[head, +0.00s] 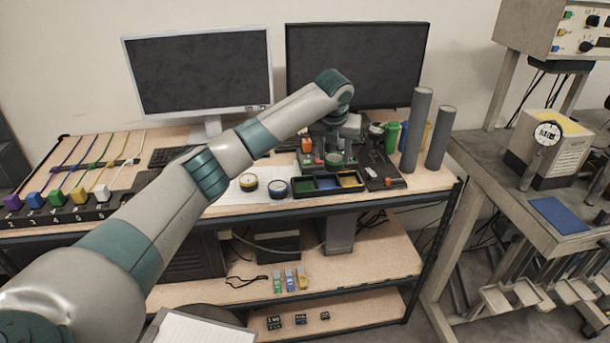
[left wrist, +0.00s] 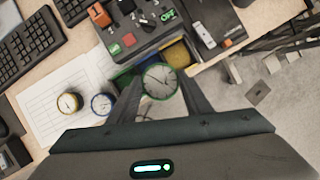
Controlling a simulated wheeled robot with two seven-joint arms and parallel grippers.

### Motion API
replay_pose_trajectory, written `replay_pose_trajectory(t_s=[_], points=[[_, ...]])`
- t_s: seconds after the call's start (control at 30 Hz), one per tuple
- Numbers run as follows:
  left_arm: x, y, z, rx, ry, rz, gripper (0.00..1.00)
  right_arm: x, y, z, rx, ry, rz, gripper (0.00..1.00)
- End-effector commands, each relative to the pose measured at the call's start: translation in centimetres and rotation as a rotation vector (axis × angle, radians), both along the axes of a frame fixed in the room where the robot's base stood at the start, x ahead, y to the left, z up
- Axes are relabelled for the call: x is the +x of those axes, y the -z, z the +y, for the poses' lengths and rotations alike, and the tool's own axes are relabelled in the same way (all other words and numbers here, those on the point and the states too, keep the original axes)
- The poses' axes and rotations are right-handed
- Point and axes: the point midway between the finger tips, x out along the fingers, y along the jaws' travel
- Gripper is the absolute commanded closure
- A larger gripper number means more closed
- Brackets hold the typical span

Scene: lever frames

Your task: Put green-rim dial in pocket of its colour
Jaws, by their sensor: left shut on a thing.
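The green-rim dial (left wrist: 160,81) has a pale face and is held between the fingers of my left gripper (left wrist: 160,85), which is shut on it. In the left wrist view the dial overlaps the pocket tray and hides part of it; its height above the tray I cannot tell. The black tray (head: 331,192) lies at the desk's front edge, with a green pocket (head: 303,186) on the left, a blue pocket (head: 327,183) in the middle and a yellow pocket (head: 350,179) on the right. My right gripper is not in view.
A yellow-rim dial (head: 248,182) and a blue-rim dial (head: 278,187) lie on paper left of the tray. A dark device with coloured blocks stands behind the tray. Two grey cylinders (head: 416,130) (head: 440,138) stand at the right. Monitors stand at the back.

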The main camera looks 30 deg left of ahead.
Motion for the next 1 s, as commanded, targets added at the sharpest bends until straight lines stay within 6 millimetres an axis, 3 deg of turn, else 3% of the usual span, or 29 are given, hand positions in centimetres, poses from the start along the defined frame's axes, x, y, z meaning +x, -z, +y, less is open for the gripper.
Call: replay_pose_trajectory(t_s=[0.2, 0.43, 1.0], points=[[-1.2, 2.1, 4.2, 0.001, -0.004, 0.002, 0.83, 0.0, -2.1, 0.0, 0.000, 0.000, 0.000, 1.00], [-2.1, 4.3, 7.4, 0.000, -0.002, 0.001, 0.83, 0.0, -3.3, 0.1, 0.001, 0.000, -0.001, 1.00], [-2.3, 5.5, 8.0, 0.000, -0.001, 0.002, 0.83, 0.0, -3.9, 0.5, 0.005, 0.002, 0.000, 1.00]])
